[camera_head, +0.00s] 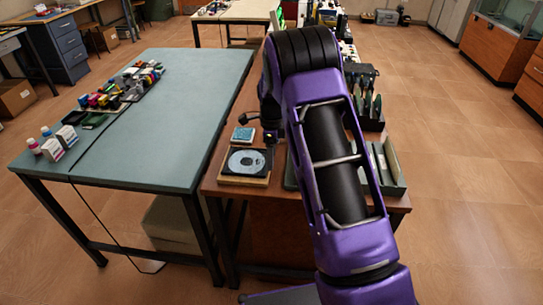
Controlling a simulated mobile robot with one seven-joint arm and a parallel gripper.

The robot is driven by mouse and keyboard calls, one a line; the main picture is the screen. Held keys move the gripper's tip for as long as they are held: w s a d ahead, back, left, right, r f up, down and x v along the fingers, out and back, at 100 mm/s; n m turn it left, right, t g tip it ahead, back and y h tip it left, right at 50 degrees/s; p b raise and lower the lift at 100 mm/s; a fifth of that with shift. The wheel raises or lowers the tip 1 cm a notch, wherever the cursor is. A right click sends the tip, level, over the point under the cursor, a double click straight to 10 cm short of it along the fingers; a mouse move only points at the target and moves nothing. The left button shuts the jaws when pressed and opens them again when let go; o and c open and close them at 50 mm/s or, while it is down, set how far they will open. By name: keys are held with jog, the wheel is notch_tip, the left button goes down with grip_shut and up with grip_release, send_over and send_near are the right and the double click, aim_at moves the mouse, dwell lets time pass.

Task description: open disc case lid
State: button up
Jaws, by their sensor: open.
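The disc case (226,172) lies flat near the front left corner of the brown table (208,187), on a light wooden base. It is dark with a pale blue disc (248,161) showing face up. I cannot tell whether a clear lid covers the disc. My gripper (262,138) is small and dark in this view, just behind the case's far right corner. It is open, with nothing visible between its fingers. My purple arm hides part of the table to the right of the case. Whether a fingertip touches the case is too small to tell.
A small teal box (243,134) stands just behind the case, close to my gripper. A green rack (389,168) stands right of my arm. A grey-green table (150,150) adjoins on the left, with coloured cartridges (110,98) and small boxes; its near right part is clear.

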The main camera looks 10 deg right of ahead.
jog(key=shift+f, duration=0.1)
grip_shut()
dwell(0.3)
dwell(1.1)
